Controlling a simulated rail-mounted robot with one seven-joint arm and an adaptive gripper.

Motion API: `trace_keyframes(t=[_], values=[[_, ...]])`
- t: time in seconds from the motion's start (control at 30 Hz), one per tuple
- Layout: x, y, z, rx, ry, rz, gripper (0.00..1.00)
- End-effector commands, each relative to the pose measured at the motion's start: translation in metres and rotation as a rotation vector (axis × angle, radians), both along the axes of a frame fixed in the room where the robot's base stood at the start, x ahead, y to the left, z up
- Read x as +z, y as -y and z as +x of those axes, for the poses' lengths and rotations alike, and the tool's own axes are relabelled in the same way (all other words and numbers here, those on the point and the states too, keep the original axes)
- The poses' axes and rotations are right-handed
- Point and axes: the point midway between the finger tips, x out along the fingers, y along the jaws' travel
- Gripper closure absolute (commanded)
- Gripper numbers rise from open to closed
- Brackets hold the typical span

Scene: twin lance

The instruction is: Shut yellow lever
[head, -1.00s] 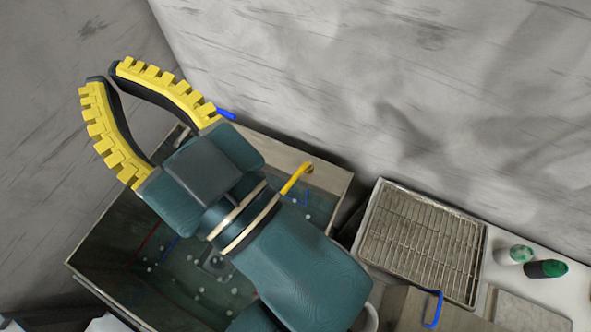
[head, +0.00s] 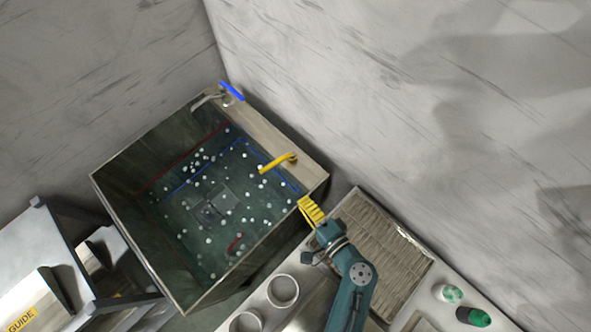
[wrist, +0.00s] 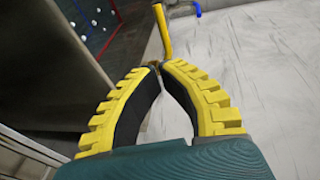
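The yellow lever (head: 278,163) is a short rod mounted on the ledge on the right side of the dark basin, and it juts out over the basin. In the wrist view the lever (wrist: 163,32) stands just ahead of the fingertips, and its end nearest them is partly hidden there. My gripper (head: 302,200), with yellow ribbed fingers, is at the basin's right corner, apart from the lever in the head view. In the wrist view my gripper (wrist: 159,67) has its tips together and nothing visible between the fingers.
A blue lever (head: 232,91) is at the far end of the ledge (head: 300,172). The basin (head: 130,220) holds many pale dots. The grey wall is close behind the ledge.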

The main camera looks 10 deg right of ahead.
Motion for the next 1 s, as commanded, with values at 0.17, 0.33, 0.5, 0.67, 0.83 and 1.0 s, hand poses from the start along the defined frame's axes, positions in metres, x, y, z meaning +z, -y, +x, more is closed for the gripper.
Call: trace_keyframes(t=[0.17, 0.33, 0.5, 0.67, 0.83, 1.0], values=[[-0.007, -0.017, 0.031, 0.009, 0.001, -0.002, 1.0], [-0.015, -0.032, 0.065, 0.009, 0.001, -0.004, 1.0], [-0.022, -0.046, 0.096, 0.007, 0.0, -0.005, 1.0], [-0.025, -0.053, 0.113, 0.004, 0.0, -0.005, 1.0], [-0.026, -0.056, 0.117, 0.004, -0.001, -0.004, 1.0], [-0.026, -0.055, 0.116, 0.004, 0.0, -0.005, 1.0]])
